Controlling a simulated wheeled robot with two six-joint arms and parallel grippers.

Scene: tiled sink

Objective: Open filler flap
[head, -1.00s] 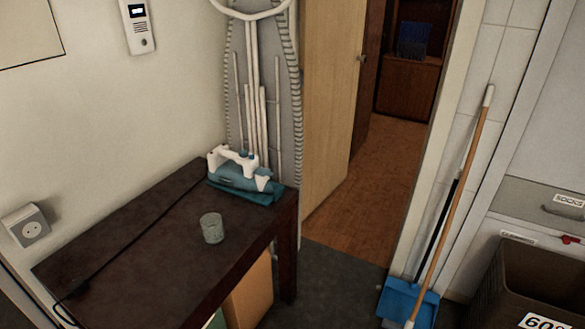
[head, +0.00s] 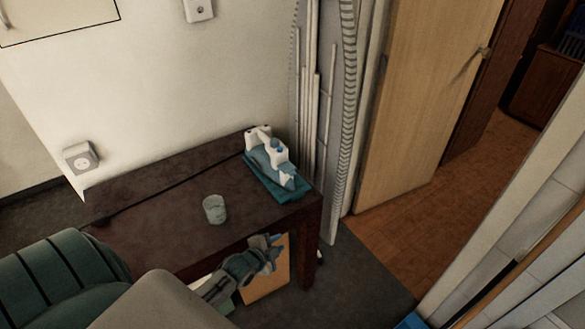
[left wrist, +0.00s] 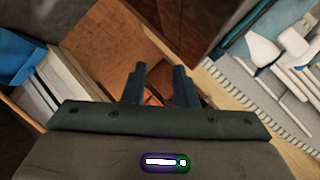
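A white and teal steam iron (head: 270,160) rests on a teal base at the right end of the dark table (head: 160,185). Its filler flap is too small to make out in the head view. My left gripper (head: 272,243) is in front of the table's front edge, lower than the iron and apart from it. In the left wrist view its two fingers (left wrist: 160,85) stand apart with nothing between them. White and light-blue parts, which look like the iron, show at the top right of that view (left wrist: 285,45). My right gripper is not in view.
A clear glass (head: 214,209) stands on the table left of the iron. A cardboard box (head: 265,272) is under the table. A folded ironing board (head: 325,110) leans behind the iron. A wooden door (head: 425,95) stands open at the right.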

